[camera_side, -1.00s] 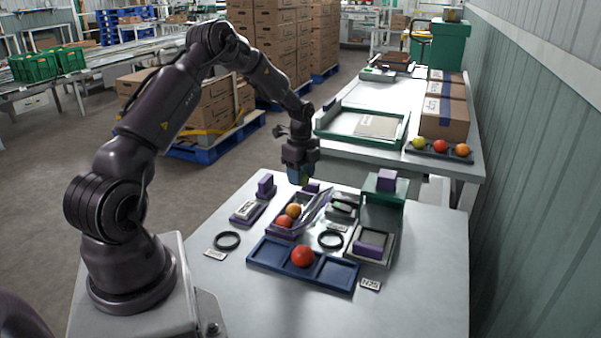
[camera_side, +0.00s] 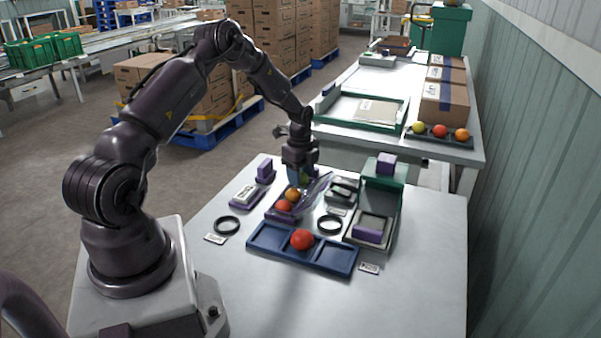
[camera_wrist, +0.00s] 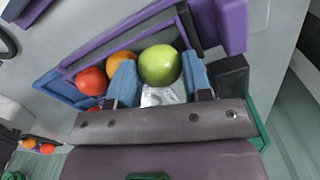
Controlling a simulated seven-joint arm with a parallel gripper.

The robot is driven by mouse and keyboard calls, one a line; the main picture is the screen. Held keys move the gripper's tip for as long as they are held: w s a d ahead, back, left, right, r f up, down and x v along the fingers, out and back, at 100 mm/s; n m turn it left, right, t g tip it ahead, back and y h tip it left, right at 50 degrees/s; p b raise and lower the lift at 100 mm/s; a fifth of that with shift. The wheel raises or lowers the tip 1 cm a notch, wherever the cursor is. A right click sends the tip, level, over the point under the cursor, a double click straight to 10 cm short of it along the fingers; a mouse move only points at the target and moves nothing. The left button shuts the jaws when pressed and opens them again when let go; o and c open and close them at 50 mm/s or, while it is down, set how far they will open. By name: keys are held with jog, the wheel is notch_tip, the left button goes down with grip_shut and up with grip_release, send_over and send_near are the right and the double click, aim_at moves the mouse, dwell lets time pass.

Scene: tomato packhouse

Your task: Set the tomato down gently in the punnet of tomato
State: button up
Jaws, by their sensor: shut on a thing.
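My gripper (camera_side: 300,176) has blue fingers. It is shut on a green tomato (camera_wrist: 160,65), which sits between the fingers in the wrist view. The purple punnet (camera_side: 284,215) lies on the table with a red tomato (camera_side: 284,206) and an orange tomato (camera_side: 293,194) in it. Its clear lid (camera_side: 319,186) stands open on the right side. My gripper is over the far end of the punnet, beyond the orange tomato. The punnet's purple rim (camera_wrist: 125,35) also shows in the wrist view. I cannot tell whether the green tomato touches the punnet's floor.
A blue divided tray (camera_side: 338,258) with a red tomato (camera_side: 302,240) is in front. A scale (camera_side: 369,230) and green stand (camera_side: 383,178) are on the right. Black rings (camera_side: 228,226) lie beside the punnet. The table's front right is clear.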

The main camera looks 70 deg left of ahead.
jog(key=o, duration=0.8)
jog(key=shift+c, duration=0.2)
jog(key=c, duration=0.3)
jog(key=shift+r, duration=3)
